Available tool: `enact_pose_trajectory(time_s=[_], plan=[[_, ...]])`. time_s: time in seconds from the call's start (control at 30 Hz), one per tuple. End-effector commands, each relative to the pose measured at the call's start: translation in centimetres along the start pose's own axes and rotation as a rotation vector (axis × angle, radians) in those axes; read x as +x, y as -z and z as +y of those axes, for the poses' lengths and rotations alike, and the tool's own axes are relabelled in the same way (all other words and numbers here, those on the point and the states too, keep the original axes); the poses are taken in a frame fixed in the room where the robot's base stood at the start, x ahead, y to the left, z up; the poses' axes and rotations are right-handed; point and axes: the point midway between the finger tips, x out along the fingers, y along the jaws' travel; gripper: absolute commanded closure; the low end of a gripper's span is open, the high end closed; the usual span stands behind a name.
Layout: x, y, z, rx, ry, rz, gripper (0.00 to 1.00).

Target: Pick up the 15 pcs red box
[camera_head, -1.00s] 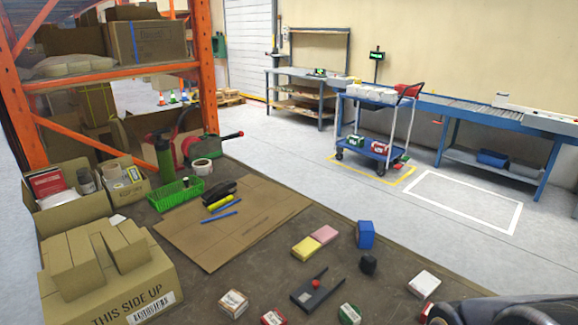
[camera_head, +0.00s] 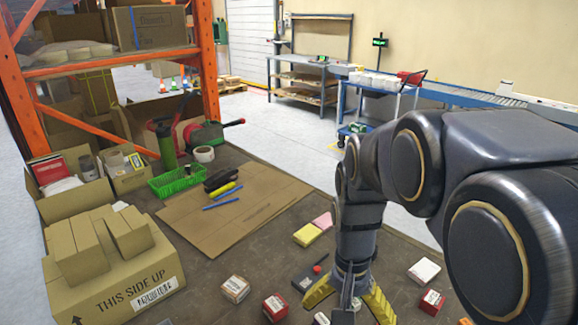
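Several small boxes with white label tops stand on the dark table; the print is too small to tell which reads 15 pcs. One red-sided box (camera_head: 275,307) is left of my gripper, another red box (camera_head: 432,302) is to its right. A dark red box (camera_head: 321,318) is partly cut off at the bottom edge. A white-topped box with red on its side (camera_head: 424,270) lies farther back right. My gripper (camera_head: 348,304) points down over the front of the table, its yellow fingers spread wide, with nothing seen held. The gripper and arm hide part of the table.
A brown-and-white box (camera_head: 236,288) stands left of the red ones. A black tool with a red knob (camera_head: 308,277) lies close behind the left finger. Yellow and pink blocks (camera_head: 307,235), flat cardboard (camera_head: 228,222), a green basket (camera_head: 174,181) and a large carton (camera_head: 112,290) fill the left side.

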Motion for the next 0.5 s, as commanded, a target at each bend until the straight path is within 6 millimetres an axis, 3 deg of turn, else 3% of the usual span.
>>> enact_pose_trajectory(time_s=[0.2, 0.5], plan=[[3.6, 6.9, -5.8, 0.154, 0.003, 0.028, 0.12], [11.3, 13.5, -14.3, 0.352, 0.037, 0.056, 0.12]])
